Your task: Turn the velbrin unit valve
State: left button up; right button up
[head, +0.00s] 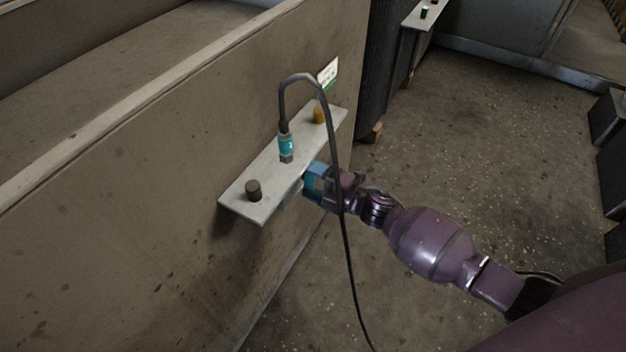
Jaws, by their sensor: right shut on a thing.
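A pale metal plate (262,180) juts from the side of the brown housing. A dark round knob (253,190) stands at its near left end. A teal connector (286,148) with a black cable stands near its middle, and a yellow-orange cap (319,115) at its far end. My right gripper (308,182), with blue fingers, is at the plate's front edge, beside and below the teal connector. It is shut on a part there that is mostly hidden by the fingers and plate. I cannot tell for sure which fitting is the velbrin unit valve. My left gripper is not in view.
The black cable (346,262) loops up from the connector and hangs down in front of my right gripper. A white and green label (328,73) is on the housing wall (110,190). Another small plate (424,14) is at the back. The speckled floor (470,130) at right is open.

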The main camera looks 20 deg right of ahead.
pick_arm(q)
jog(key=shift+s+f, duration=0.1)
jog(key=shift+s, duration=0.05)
pick_arm(e)
jog(key=o, duration=0.9)
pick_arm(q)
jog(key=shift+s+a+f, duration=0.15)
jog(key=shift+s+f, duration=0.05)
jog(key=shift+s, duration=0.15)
pick_arm(e)
jog(key=shift+s+d, duration=0.1)
jog(key=shift+s+d, duration=0.2)
jog(key=shift+s, duration=0.05)
pick_arm(q)
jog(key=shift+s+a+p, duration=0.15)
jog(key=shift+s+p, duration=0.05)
jog(key=shift+p, duration=0.55)
pick_arm(e)
jog(key=v, duration=1)
